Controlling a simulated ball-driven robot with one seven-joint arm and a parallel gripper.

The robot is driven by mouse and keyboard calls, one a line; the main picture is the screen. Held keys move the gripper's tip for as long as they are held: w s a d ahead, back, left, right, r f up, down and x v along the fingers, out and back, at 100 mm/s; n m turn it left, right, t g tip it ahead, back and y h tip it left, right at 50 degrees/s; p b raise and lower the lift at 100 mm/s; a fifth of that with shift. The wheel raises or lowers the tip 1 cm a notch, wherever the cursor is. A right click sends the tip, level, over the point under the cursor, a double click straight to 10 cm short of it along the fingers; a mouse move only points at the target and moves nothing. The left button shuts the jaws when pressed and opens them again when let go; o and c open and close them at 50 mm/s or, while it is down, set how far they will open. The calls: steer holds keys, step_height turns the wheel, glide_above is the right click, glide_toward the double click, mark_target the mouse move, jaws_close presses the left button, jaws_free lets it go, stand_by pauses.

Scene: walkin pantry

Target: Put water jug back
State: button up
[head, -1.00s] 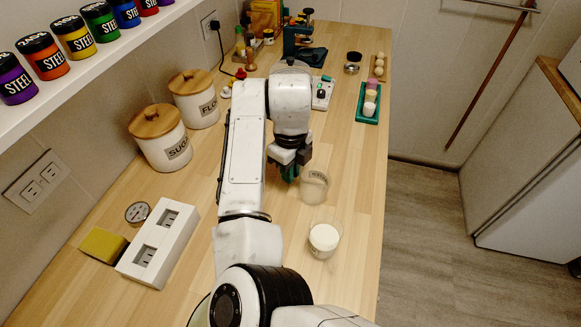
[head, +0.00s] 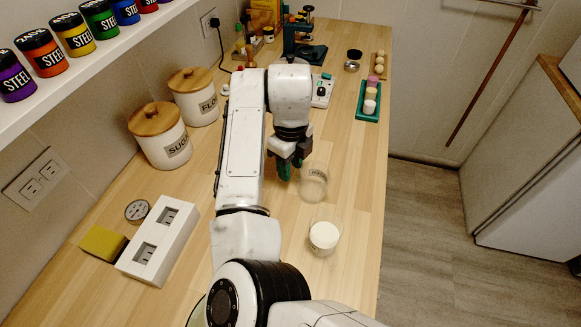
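A clear see-through vessel with a small label (head: 313,182), which looks like the water jug, stands on the wooden counter near the middle. My gripper (head: 289,168) hangs just to its left with dark fingers and green tips pointing down. The gripper looks apart from the vessel, with nothing seen in it. The gap between its fingers is not clear. A second clear container with white contents (head: 324,236) stands nearer to me on the counter.
Sugar (head: 160,136) and flour (head: 194,97) canisters stand along the left wall. A white socket box (head: 158,240) and yellow sponge (head: 103,242) lie front left. A green tray (head: 368,101) is at the back right. The counter's right strip is mostly clear.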

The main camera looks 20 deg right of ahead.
step_height(320, 180, up, 11)
steer(key=shift+f+b, duration=0.1)
steer(key=shift+b, duration=0.35)
steer(key=shift+s, duration=0.1)
